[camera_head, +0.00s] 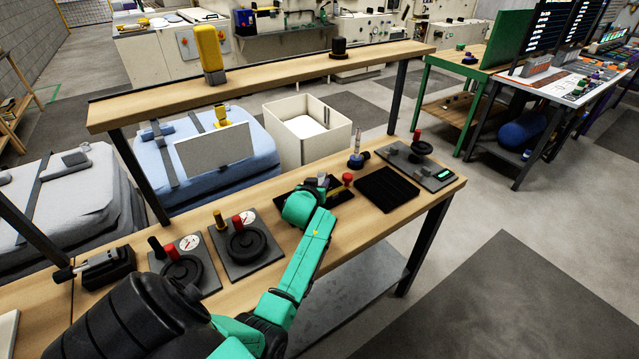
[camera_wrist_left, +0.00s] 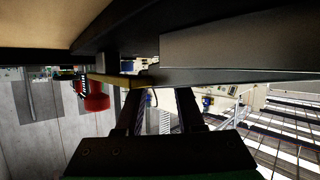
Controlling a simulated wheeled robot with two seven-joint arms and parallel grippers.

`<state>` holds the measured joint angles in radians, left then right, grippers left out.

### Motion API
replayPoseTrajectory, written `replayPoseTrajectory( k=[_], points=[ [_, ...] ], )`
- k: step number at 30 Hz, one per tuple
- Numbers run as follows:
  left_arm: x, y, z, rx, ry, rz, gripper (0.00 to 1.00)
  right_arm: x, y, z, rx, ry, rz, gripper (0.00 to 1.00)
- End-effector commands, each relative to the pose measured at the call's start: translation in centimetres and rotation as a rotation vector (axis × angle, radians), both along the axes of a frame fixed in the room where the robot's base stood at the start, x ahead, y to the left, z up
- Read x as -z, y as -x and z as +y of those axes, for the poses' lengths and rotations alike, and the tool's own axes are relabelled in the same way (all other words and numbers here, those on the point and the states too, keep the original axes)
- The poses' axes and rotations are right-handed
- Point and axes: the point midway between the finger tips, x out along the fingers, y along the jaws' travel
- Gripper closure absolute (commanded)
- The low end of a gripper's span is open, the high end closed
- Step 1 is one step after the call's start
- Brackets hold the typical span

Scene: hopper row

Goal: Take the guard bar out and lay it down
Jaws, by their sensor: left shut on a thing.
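My left gripper (camera_head: 325,183) is over the middle of the bench, at a dark station plate (camera_head: 287,186) with a red knob (camera_head: 347,179). My own arm hides much of that station. In the left wrist view the two fingers (camera_wrist_left: 160,95) reach up to a narrow bar with a yellow stretch (camera_wrist_left: 112,79), which I take for the guard bar. The gripper is shut on it. I cannot tell whether the bar is clear of its holders. The red knob (camera_wrist_left: 96,96) is left of the fingers there. My right gripper is not in view.
A black ribbed mat (camera_head: 387,190) lies to the right, its top bare. Two dial stations with black handwheels (camera_head: 247,243) stand to the left. A clear tube on a blue base (camera_head: 357,160) and a grey panel (camera_head: 437,176) are beyond. A raised shelf (camera_head: 285,72) runs behind.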

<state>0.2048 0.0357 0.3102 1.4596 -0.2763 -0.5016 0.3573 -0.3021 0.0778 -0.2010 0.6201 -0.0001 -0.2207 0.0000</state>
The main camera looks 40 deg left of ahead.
Motion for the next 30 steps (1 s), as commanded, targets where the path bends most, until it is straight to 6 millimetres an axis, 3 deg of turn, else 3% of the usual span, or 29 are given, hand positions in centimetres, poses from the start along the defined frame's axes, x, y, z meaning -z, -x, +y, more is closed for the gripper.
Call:
replayPoseTrajectory(
  k=[20, 30],
  points=[
    [-2.9, -0.2, 0.1, 0.000, -0.010, -0.016, 1.00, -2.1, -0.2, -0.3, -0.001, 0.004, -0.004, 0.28],
    [-3.2, -0.1, 0.0, 0.000, -0.004, -0.005, 1.00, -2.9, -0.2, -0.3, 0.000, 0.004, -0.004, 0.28]
  ],
)
